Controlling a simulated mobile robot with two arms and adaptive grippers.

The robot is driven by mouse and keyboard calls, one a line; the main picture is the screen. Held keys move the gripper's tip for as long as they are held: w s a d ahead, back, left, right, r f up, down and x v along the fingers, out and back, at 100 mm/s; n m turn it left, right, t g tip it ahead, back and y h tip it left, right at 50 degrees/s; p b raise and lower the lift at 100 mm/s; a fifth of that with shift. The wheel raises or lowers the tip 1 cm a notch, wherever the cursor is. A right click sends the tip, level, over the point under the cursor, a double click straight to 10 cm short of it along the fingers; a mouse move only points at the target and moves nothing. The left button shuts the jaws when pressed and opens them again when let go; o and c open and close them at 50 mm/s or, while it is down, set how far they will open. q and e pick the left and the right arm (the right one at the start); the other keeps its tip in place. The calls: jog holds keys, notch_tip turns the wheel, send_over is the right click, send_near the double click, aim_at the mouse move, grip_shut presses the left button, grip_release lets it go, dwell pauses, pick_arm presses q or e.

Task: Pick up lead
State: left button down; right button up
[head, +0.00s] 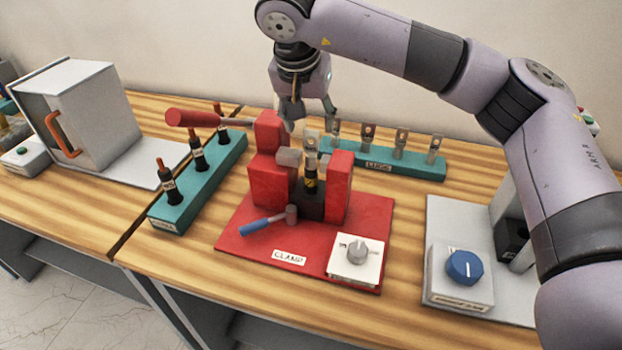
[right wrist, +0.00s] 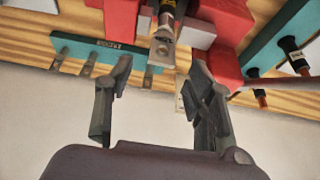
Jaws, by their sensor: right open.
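A black lead (head: 311,180) with a yellow band stands upright in the red clamp (head: 228,243), with a flat metal lug (head: 311,143) at its top. In the right wrist view the lead (right wrist: 168,14) and its lug (right wrist: 162,48) show between the clamp jaws. My right gripper (head: 311,118) is open and empty, pointing down just above and behind the clamp. In the right wrist view its fingertips (right wrist: 159,66) are spread to either side of the lug's end. I cannot tell how far the lug reaches between them. My left gripper is not in view.
A teal rack (head: 180,208) with several black leads stands left of the clamp. Another teal rack (head: 412,170) with several metal lugs stands behind it. The clamp's red-handled lever (head: 195,118) sticks out left. A grey box (head: 85,105) and a blue-knobbed machine (head: 463,268) flank the area.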

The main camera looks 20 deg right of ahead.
aim_at(311, 131)
jog(key=p+x, duration=0.1)
jog(key=x, duration=0.3)
jog(key=shift+f, duration=0.3)
jog(key=shift+a, duration=0.1)
grip_shut()
jog(key=shift+r, duration=0.1)
dwell(0.6)
